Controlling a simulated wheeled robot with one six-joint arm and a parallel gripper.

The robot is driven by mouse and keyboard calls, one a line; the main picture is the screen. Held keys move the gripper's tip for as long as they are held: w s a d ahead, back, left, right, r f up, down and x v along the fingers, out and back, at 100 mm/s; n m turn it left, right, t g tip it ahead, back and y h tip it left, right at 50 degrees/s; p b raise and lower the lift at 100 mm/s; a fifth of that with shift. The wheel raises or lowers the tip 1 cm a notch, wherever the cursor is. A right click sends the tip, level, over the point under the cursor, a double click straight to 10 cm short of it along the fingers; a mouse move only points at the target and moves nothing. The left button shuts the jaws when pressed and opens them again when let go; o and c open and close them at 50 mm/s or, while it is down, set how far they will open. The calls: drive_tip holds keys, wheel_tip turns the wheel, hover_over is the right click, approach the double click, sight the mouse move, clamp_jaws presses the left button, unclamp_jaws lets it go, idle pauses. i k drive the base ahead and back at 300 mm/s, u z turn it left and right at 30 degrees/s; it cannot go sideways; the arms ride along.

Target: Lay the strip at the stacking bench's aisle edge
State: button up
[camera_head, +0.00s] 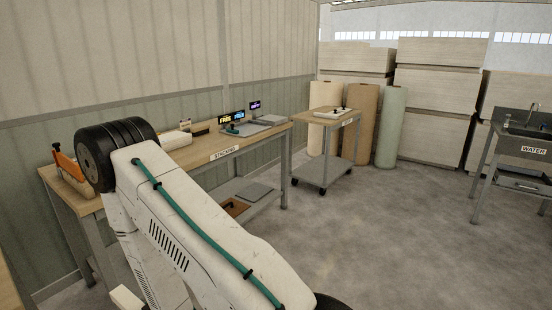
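The stacking bench (228,154) runs along the left wall. It has a light wood top, grey legs and a "STACKING" label on its front edge, which faces the open floor. My white arm with a teal cable crosses the foreground and hides part of the bench's left half. My gripper is not in view. I cannot pick out the strip in this view.
On the bench stand an orange-handled item (68,163) at the left end, a white block (172,138), small lit displays (238,115) and grey plates (268,120). A wheeled cart (330,115), upright rolls (390,125) and a water sink (525,145) stand beyond.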

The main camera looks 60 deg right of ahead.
sight(332, 116)
drive_tip(key=z, duration=1.75)
drive_tip(key=i, duration=1.25)
